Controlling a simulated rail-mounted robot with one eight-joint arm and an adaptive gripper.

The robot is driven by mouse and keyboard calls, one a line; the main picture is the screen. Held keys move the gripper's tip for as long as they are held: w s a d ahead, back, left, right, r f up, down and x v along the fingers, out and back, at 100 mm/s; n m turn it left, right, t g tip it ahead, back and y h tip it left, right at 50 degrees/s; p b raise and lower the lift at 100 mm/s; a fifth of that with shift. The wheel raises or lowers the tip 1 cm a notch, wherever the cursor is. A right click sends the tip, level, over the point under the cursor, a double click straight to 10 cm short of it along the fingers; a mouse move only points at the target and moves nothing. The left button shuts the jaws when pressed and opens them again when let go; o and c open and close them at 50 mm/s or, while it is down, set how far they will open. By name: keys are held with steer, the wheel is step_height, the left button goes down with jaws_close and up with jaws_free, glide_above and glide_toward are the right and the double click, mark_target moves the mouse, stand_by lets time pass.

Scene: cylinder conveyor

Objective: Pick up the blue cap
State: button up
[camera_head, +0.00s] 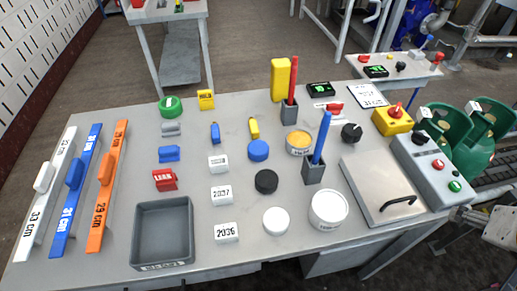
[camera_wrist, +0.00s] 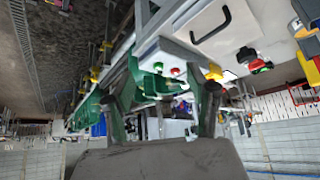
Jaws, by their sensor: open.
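The blue cap (camera_head: 258,150) is a round, flat disc lying on the grey table (camera_head: 110,130) near its middle in the head view. A black cap (camera_head: 266,181) and a white cap (camera_head: 276,220) lie in front of it. My gripper (camera_wrist: 167,88) shows only in the wrist view, with its two fingers apart and nothing between them. It is tilted and away from the blue cap, with the table's lidded panel and buttons beyond it. I cannot make out the blue cap in the wrist view.
A yellow-topped can (camera_head: 299,143) and a pen holder (camera_head: 314,171) with an upright blue stick stand right of the blue cap. A second holder (camera_head: 289,112) with a red stick stands behind. A small yellow item (camera_head: 254,128) lies just behind the cap. White number blocks (camera_head: 221,195) stand left.

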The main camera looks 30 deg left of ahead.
steer(key=o, duration=0.4)
steer(key=shift+r, duration=0.1)
